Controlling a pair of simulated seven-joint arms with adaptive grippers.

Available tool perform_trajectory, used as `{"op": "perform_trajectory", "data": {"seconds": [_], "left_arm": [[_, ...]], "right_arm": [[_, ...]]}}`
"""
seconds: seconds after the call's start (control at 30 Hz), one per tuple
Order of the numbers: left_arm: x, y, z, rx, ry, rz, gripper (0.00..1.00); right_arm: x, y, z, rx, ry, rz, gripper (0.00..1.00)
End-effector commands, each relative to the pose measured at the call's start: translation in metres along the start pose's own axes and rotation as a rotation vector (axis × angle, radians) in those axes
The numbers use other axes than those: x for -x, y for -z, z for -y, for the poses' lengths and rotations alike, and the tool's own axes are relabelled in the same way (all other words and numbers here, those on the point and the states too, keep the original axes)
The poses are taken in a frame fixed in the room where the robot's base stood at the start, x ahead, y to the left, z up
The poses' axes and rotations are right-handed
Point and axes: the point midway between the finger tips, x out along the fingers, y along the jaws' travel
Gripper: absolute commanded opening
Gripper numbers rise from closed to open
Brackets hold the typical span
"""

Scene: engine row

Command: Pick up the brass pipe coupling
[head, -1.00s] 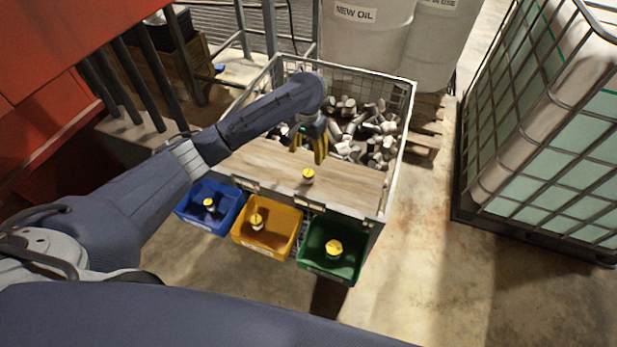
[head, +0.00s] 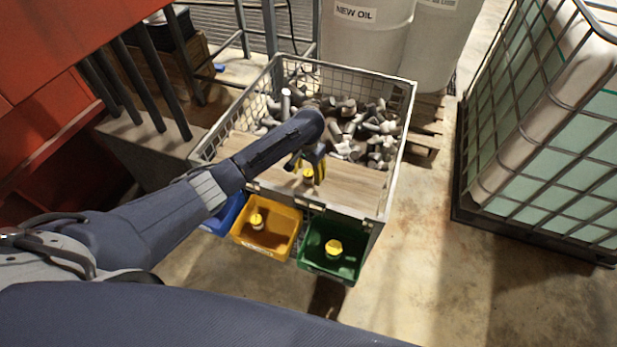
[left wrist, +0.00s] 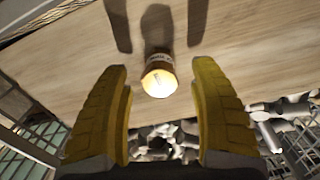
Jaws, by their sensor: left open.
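The brass pipe coupling (head: 308,174) stands on the wooden board (head: 352,187) across the front of the mesh crate. In the left wrist view the coupling (left wrist: 158,77) appears as a short cylinder with a bright yellow-gold end and a label on its side. My left gripper (head: 314,171) is open right by it, with yellow fingers pointing down. In the left wrist view the coupling lies in line with the gap between the fingertips, and neither finger visibly touches it. My right gripper is not in view.
The mesh crate (head: 398,150) holds many grey metal parts (head: 350,130) behind the board. A blue bin (head: 228,216), a yellow bin (head: 285,241) and a green bin (head: 345,262) hang at its front, yellow-topped pieces showing in the last two. A caged tank (head: 540,150) stands right.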

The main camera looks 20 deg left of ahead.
Motion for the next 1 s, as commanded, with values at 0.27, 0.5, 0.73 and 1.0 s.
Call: {"op": "perform_trajectory", "data": {"seconds": [0.27,0.5,0.73,1.0], "left_arm": [[-0.018,0.0,0.0,0.0,-0.001,0.0,0.62],[-0.018,0.0,0.0,0.0,0.0,-0.001,0.63],[-0.018,0.0,0.0,0.0,0.0,-0.001,0.36],[-0.018,0.0,0.0,0.0,0.0,-0.001,0.04]], "right_arm": [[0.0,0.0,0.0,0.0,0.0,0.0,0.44],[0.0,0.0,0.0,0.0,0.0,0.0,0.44],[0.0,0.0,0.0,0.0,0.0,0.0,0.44],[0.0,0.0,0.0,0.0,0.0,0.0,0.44]]}}
